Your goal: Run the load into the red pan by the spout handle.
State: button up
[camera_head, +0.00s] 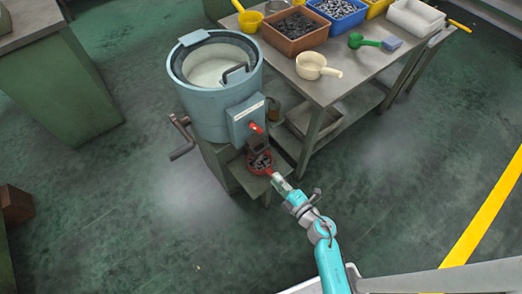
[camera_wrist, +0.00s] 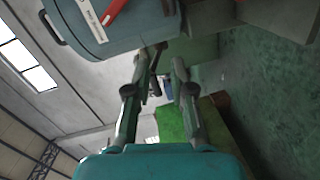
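The red pan (camera_head: 260,168) sits under the spout (camera_head: 257,144) on the front of a blue-grey drum machine (camera_head: 205,122). Dark small pieces lie in the pan. The red spout handle (camera_head: 256,128) is on the box above the spout; a red bar, apparently this handle, also shows at the top of the wrist view (camera_wrist: 116,9). My gripper (camera_head: 276,178) is just in front and right of the pan, below the handle. In the wrist view its fingers (camera_wrist: 158,62) are apart with nothing held between them. Whether a fingertip touches the pan is unclear.
A crank (camera_head: 181,150) sticks out on the machine's left. A workbench (camera_head: 330,85) at the right holds a brown bin (camera_head: 294,45), a blue bin, a cream scoop (camera_head: 316,66) and a green scoop (camera_head: 362,41). A green cabinet (camera_head: 62,90) stands at left. Open floor lies in front.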

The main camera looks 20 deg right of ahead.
aim_at(261, 150)
jog(key=w+f+n, duration=0.1)
jog(key=w, duration=0.4)
jog(key=w+f+n, duration=0.1)
jog(key=w+f, duration=0.1)
jog(key=w, duration=0.4)
jog(key=w+f+n+g, duration=0.1)
jog(key=w+f, duration=0.1)
jog(key=w, duration=0.3)
jog(key=shift+w+a, duration=0.2)
jog(key=shift+w, duration=0.15)
grip_shut()
